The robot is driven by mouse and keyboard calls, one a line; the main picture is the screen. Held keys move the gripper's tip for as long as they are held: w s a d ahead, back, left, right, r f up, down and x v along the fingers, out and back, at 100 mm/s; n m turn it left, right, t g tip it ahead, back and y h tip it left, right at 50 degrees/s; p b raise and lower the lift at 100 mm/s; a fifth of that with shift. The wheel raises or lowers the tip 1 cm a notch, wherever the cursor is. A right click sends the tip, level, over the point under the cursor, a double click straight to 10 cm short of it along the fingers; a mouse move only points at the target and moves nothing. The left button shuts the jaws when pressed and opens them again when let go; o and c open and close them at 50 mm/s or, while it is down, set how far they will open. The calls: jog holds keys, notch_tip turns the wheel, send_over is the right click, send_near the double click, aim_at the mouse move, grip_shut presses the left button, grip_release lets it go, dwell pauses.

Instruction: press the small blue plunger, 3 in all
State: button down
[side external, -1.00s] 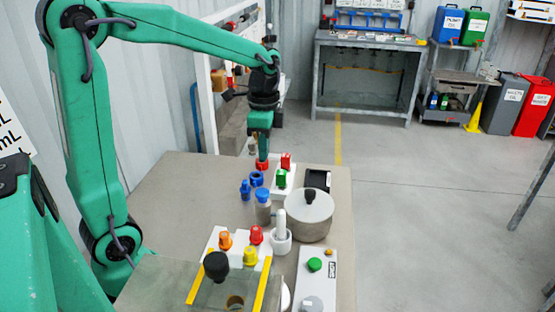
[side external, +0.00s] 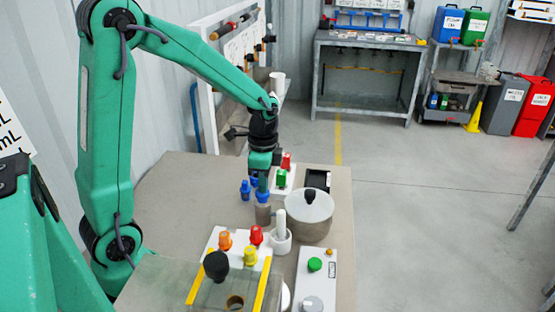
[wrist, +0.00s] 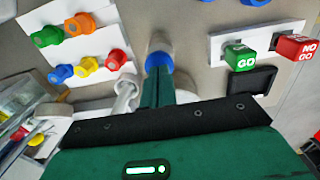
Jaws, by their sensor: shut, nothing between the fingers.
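A small blue plunger (wrist: 159,60) shows as a blue round top under my fingertips in the wrist view. Its grey body (side external: 263,214) stands upright on the table in the side view, and its top is mostly hidden by my fingers there. My gripper (side external: 262,188) points down over it with its fingers shut and nothing between them. In the wrist view my gripper (wrist: 155,75) ends at the blue top; I cannot tell whether it touches or is just above.
Other blue pieces (side external: 245,190) stand just left of the plunger. A white pestle and mortar (side external: 281,240) and a round lidded pot (side external: 309,214) are close on the right. A green GO block (wrist: 240,55) and a red NO GO block (wrist: 295,48) lie beyond. The table's left part is clear.

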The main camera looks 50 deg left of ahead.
aim_at(263, 195)
jog(key=shift+f, duration=1.15)
notch_tip(263, 195, up, 14)
jog(key=shift+w+r, duration=0.2)
jog(key=shift+w, duration=0.05)
jog(key=shift+d, duration=0.1)
dwell(3.0)
jog(key=s+d+r+n+t, duration=0.1)
jog(key=s+d+n+t, duration=0.1)
jog(key=s, duration=0.4)
jog(key=s+d+r+n+t, duration=0.1)
jog(key=s+d+n+t, duration=0.2)
jog(key=s+n, duration=0.4)
jog(key=shift+s+d+t, duration=0.2)
jog(key=shift+d+t, duration=0.15)
jog(key=shift+t, duration=0.15)
